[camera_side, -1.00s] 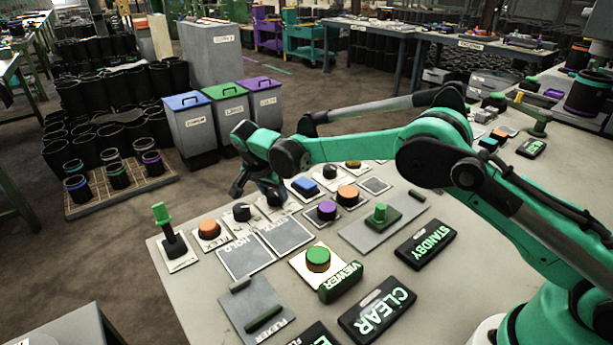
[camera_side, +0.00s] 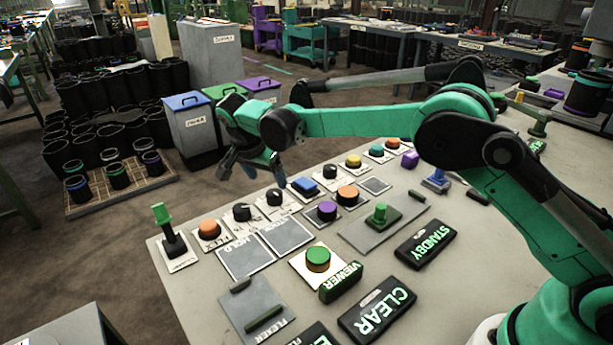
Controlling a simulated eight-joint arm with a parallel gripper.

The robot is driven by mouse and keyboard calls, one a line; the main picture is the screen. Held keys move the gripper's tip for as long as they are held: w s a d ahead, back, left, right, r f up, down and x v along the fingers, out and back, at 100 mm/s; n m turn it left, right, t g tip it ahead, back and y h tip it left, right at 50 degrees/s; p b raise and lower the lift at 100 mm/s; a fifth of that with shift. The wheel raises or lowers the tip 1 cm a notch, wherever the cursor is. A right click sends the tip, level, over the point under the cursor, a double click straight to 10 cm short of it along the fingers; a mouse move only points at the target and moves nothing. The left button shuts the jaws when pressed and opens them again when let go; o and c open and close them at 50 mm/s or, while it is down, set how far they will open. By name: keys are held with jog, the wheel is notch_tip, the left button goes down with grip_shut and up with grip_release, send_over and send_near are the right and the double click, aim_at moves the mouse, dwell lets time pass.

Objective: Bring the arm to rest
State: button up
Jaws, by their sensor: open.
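My gripper (camera_side: 252,172) hangs at the end of my green and black arm, just beyond the far edge of the control table (camera_side: 365,255). Its fingers point down and stand apart. They hold nothing that I can see.
Black sleeves (camera_side: 112,172) stand on a pallet at left.

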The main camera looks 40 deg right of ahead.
jog(key=s+d+r+n+t+y, duration=0.2)
jog(key=s+d+r+n, duration=0.3)
jog(key=s+r, duration=0.45)
jog(key=s+f+n+t+y, duration=0.1)
jog(key=s+n, duration=0.3)
jog(key=s, duration=0.2)
jog(key=s+d+f+n+t+y, duration=0.1)
jog(key=s+n+t, duration=0.1)
jog(key=s, duration=0.4)
jog(key=shift+s+d+n, duration=0.25)
jog(key=shift+n, duration=0.65)
